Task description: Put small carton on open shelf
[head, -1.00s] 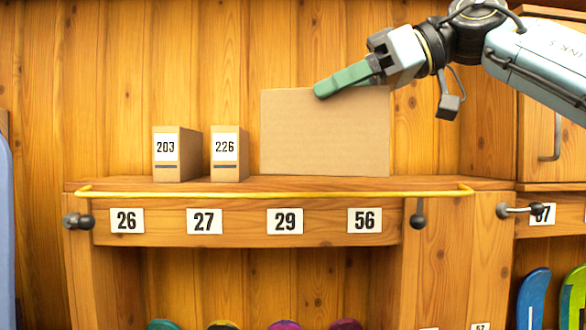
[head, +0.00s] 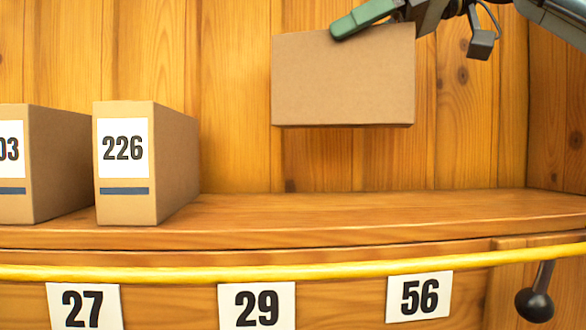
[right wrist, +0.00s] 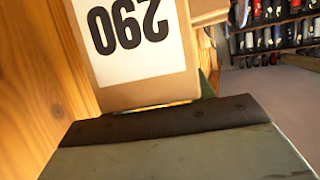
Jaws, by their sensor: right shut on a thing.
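The small carton (head: 343,80) is a plain brown box in the head view, raised above the open shelf (head: 370,212) with a clear gap under it. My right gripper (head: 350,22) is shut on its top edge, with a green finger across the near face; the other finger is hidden. In the right wrist view the carton shows a white label (right wrist: 130,38) reading 290 upside down, beyond the gripper's finger (right wrist: 190,145). My left gripper is not in view.
Carton 226 (head: 175,165) and carton 203 (head: 60,165) stand on the shelf at the left. A yellow rail (head: 180,272) runs along the shelf front above labels 27, 29 and 56. The shelf right of carton 226 is clear.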

